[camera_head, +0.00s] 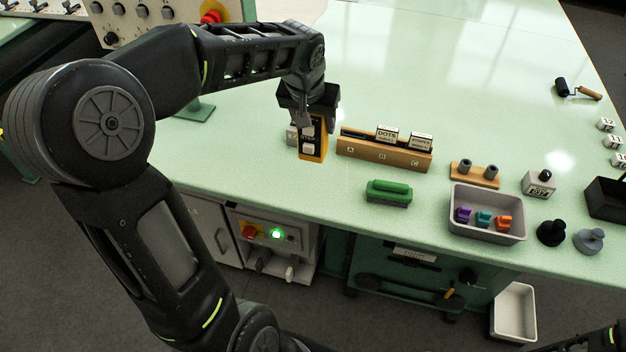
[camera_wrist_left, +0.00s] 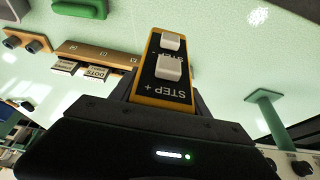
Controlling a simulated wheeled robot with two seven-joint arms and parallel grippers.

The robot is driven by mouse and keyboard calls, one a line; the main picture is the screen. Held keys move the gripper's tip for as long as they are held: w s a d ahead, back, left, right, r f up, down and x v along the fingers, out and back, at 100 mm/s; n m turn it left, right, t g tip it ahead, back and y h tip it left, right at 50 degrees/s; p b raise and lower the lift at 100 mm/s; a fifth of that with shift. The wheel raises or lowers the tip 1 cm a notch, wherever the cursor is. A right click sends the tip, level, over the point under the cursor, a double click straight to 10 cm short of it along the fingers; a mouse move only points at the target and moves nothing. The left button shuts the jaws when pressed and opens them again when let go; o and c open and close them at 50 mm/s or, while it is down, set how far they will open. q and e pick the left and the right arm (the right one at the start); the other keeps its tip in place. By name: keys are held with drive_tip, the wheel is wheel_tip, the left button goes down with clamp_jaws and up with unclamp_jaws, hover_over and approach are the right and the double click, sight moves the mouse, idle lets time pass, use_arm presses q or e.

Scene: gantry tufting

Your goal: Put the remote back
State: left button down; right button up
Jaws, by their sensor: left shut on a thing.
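The remote (camera_head: 313,143) is a yellow and black box with pale buttons, held upright over the green table, left of the wooden card rack. My left gripper (camera_head: 308,112) points down and is shut on its upper part. In the left wrist view the remote (camera_wrist_left: 168,68) shows between the fingers, its face with two pale buttons and the word STEP in sight. I cannot tell whether its lower end touches the table. A small grey block (camera_head: 292,136) shows just left of the remote, partly hidden.
The wooden rack (camera_head: 384,153) with cards stands close to the right of the remote. A green-handled brush (camera_head: 388,192), a grey tray (camera_head: 487,232) with coloured pieces and a peg block (camera_head: 474,175) lie further right. The table behind the rack is largely clear.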

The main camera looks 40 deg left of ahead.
sight(314, 154)
use_arm(q)
drive_tip(key=shift+f, duration=3.1)
drive_tip(key=shift+f, duration=1.85)
drive_tip(key=shift+f, duration=0.25)
drive_tip(key=c, duration=0.5)
unclamp_jaws()
drive_tip(key=shift+r, duration=0.1)
drive_tip(key=shift+r, duration=0.1)
